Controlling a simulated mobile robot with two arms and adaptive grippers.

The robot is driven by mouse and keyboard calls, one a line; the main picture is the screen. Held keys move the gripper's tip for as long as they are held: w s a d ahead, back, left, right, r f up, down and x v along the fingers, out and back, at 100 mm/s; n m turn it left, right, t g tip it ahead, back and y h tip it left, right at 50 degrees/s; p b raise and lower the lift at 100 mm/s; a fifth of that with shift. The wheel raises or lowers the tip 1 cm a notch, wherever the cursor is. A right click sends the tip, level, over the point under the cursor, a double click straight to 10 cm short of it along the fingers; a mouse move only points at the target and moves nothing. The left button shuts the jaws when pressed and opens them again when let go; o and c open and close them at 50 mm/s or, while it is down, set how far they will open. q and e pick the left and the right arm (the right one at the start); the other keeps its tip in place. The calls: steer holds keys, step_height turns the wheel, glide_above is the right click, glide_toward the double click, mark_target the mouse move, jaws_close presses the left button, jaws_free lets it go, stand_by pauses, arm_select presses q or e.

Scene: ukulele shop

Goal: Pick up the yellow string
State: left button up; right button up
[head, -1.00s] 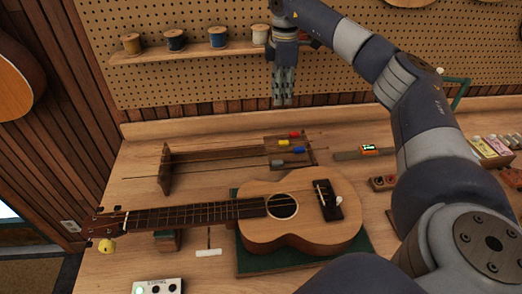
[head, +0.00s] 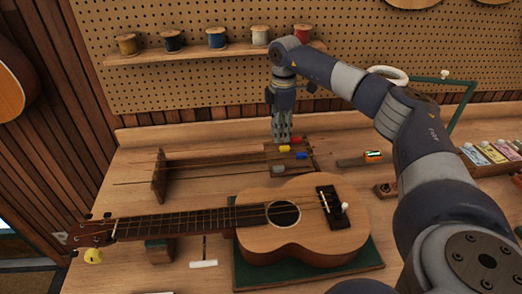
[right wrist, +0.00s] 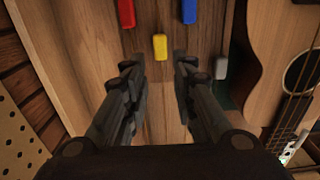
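The yellow string's coloured end, a small yellow tag (head: 284,148), is at the right end of the wooden string rack (head: 158,178). In the right wrist view the yellow tag (right wrist: 160,47) lies just beyond the gap between the fingertips. My right gripper (head: 282,138) points down over that end of the rack. In the right wrist view it (right wrist: 157,68) is open, with nothing between the fingers. The thin strand leading from the yellow tag is hard to make out. My left gripper is not in view.
Red (head: 296,140), blue (head: 301,155) and grey (head: 278,169) tags sit close around the yellow one. A ukulele (head: 330,240) lies on a green mat (head: 250,277) in front. A spool shelf (head: 180,53) is on the pegboard behind.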

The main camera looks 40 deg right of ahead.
mark_target(282, 147)
steer(key=shift+s+f+p, duration=0.1)
steer(key=shift+f+p, duration=0.2)
steer(key=shift+f, duration=0.05)
steer(key=f, duration=0.1)
steer(key=f+p, duration=0.1)
steer(key=f, duration=0.1)
steer(key=shift+s+d+f, duration=0.15)
steer(key=shift+d+f, duration=0.05)
steer(key=shift+f, duration=0.55)
steer(key=c, duration=0.5)
steer(key=shift+r, duration=0.1)
